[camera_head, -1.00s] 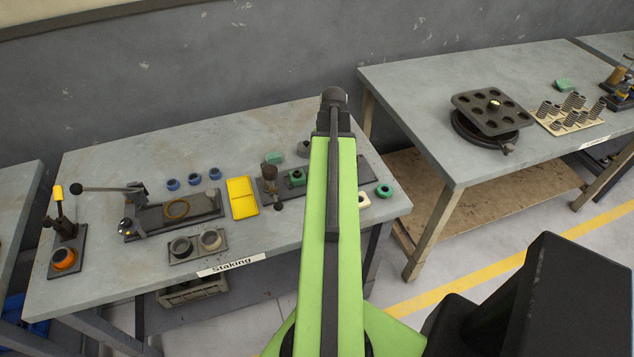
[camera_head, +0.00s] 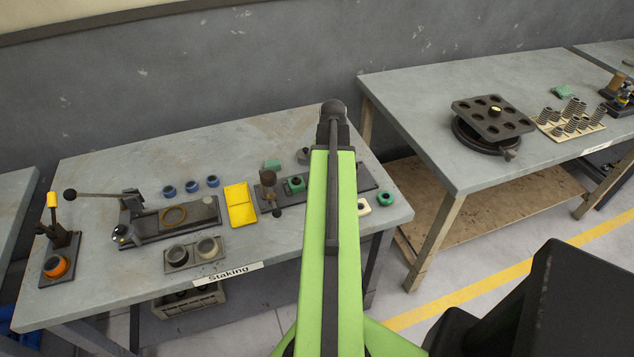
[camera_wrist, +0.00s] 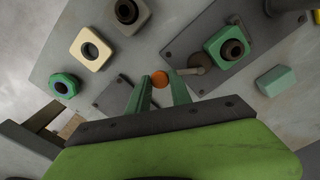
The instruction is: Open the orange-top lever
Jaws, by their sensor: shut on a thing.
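The orange top (camera_wrist: 161,80) of a small lever shows in the wrist view as a round knob between my two green fingertips. My gripper (camera_wrist: 160,88) is shut on it. A short grey lever arm (camera_wrist: 185,71) runs from the orange top to a grey round end at its right. This sits at the edge of a dark base plate (camera_wrist: 205,60), which also carries a green block with a dark ring (camera_wrist: 228,48). In the head view my own arm hides the gripper and the orange top.
Near my gripper are a cream square (camera_wrist: 90,48), a green ring piece (camera_wrist: 64,86) and a loose green block (camera_wrist: 275,80). In the head view, a yellow tray (camera_head: 240,205) and a yellow-handled press (camera_head: 57,240) stand on the left. Another table (camera_head: 440,140) is at the right.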

